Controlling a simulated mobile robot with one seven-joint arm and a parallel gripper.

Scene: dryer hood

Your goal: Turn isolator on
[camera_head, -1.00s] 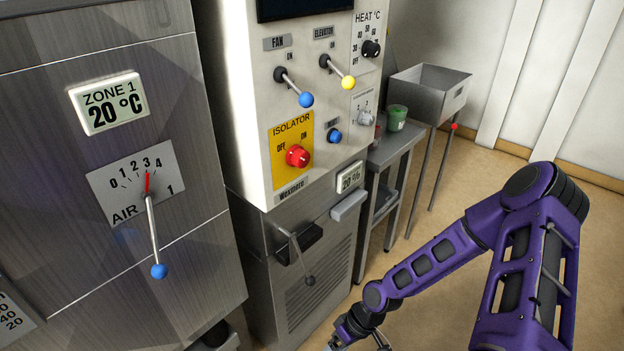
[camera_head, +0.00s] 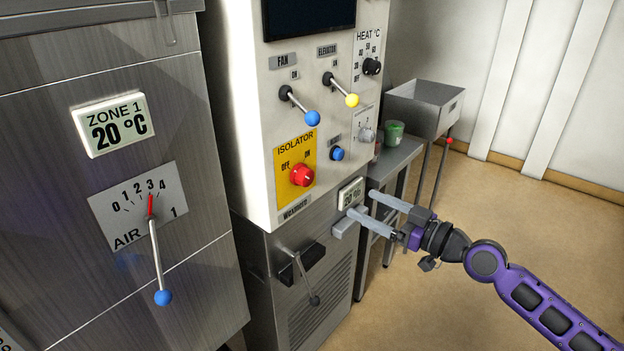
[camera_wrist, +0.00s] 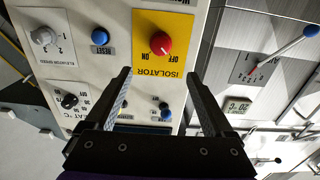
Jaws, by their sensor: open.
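The isolator is a red rotary knob (camera_head: 302,175) on a yellow plate (camera_head: 283,191) marked OFF and ON, low on the white control panel. In the head view its white mark seems to lie toward the OFF side, but it is too small to be sure. The knob also shows in the wrist view (camera_wrist: 161,43), upside down, beyond the fingertips. My gripper (camera_head: 360,205) is open and empty, to the right of and a little below the knob in the head view, apart from it. In the wrist view the two fingers (camera_wrist: 159,72) stand wide apart.
Blue-tipped fan lever (camera_head: 312,118) and yellow-tipped elevator lever (camera_head: 352,100) stick out above the isolator. A blue button (camera_head: 337,154) sits right of it. The Zone 1 cabinet with its air lever (camera_head: 162,297) stands left. A side table with a green pot (camera_head: 394,131) stands right.

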